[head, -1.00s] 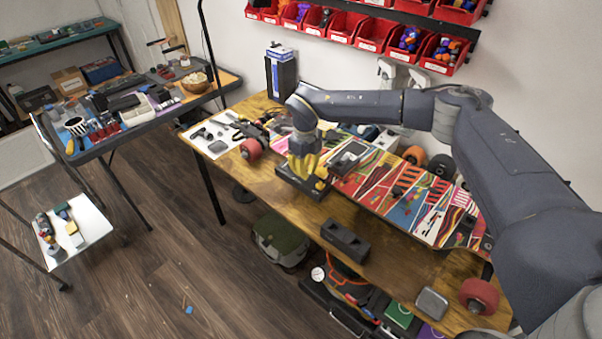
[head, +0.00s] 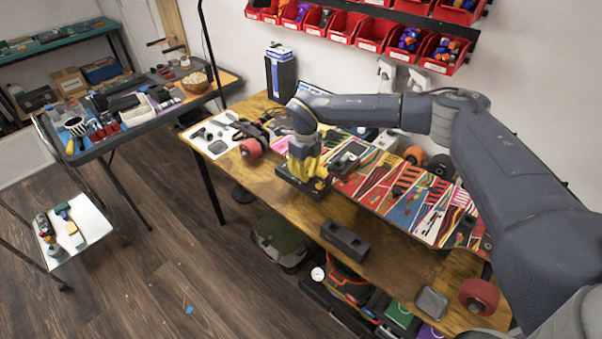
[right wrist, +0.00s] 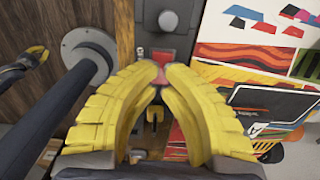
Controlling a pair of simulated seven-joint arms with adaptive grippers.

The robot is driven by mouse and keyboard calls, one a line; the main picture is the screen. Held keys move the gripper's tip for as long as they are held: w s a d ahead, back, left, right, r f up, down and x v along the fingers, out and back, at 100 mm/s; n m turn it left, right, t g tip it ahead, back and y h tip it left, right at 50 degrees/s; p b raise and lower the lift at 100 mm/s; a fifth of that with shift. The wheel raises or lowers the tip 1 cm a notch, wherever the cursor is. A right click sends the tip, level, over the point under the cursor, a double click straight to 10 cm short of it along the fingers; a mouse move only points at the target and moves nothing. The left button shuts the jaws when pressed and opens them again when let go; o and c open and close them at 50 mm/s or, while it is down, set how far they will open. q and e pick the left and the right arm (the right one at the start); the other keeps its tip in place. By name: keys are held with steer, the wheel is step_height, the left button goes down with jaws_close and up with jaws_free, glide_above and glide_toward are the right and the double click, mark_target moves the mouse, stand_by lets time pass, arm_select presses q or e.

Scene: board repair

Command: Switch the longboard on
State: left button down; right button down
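The longboard (head: 408,203) lies on the wooden workbench, its colourful patterned face up, with red wheels (head: 251,149) (head: 479,296) near its ends. My right gripper (head: 310,180) is low at the board's left part, over a dark block. In the right wrist view its yellow fingers (right wrist: 160,72) curve inward, with their tips close together. A small red part (right wrist: 160,76) shows between the tips, on a dark unit (right wrist: 150,45) with a round knob (right wrist: 168,21). Whether the tips touch the red part is unclear.
A dark box (head: 345,239) and a grey square case (head: 431,302) lie along the workbench's front edge (head: 300,208). Red bins (head: 377,33) hang on the wall behind. A side table (head: 106,143) with tools stands at left.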

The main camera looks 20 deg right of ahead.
steer(key=shift+r, duration=3.4)
